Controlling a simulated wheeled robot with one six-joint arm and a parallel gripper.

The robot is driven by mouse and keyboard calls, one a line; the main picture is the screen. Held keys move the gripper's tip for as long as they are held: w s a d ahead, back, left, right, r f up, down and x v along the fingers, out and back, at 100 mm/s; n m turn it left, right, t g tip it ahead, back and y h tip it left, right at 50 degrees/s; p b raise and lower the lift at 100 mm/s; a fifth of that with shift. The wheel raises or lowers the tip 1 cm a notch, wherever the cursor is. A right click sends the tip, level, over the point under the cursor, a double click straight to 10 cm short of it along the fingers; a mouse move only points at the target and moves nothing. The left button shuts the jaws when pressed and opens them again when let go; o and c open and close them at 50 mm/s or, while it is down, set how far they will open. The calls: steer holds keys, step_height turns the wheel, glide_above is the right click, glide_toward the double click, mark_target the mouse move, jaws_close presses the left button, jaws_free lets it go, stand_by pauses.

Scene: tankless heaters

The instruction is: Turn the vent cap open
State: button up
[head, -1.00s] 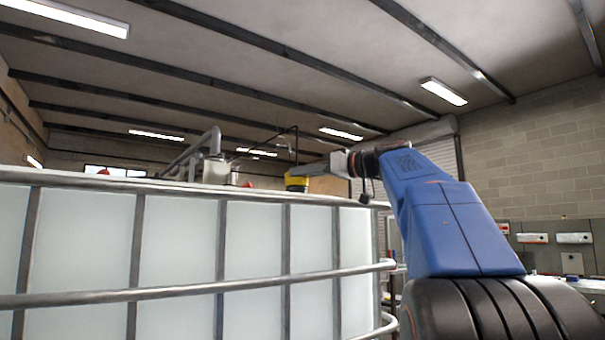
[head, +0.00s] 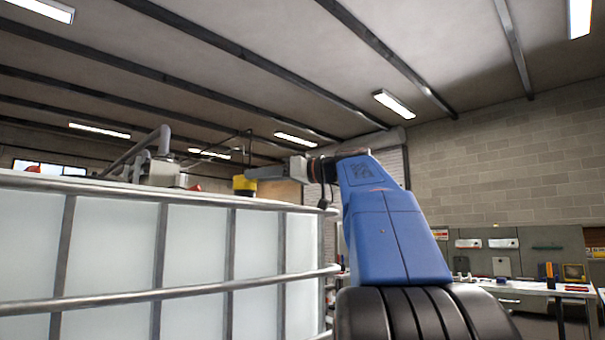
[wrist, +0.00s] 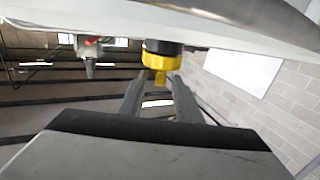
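The vent cap (wrist: 161,57) is yellow with a black collar and a narrow yellow tab on its end. In the head view it shows as a small yellow and black piece (head: 244,184) at the tank's top rim. My gripper (wrist: 159,76) has its two grey fingers apart, one on each side of the tab, with a visible gap around it. The fingertips reach up near the cap's wider body; whether they touch it is unclear. In the head view my gripper (head: 262,173) comes at the cap from the right, and its fingertips are too small to make out.
The white caged tank (head: 110,250) fills the left, with metal rails around it. A grey pipe fitting (head: 160,170) stands on the tank top, left of the cap. A workbench (head: 520,288) with tools is at the far right.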

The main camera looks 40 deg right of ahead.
steer(key=v, duration=1.4)
steer(key=shift+s, duration=0.2)
steer(key=shift+d, duration=0.1)
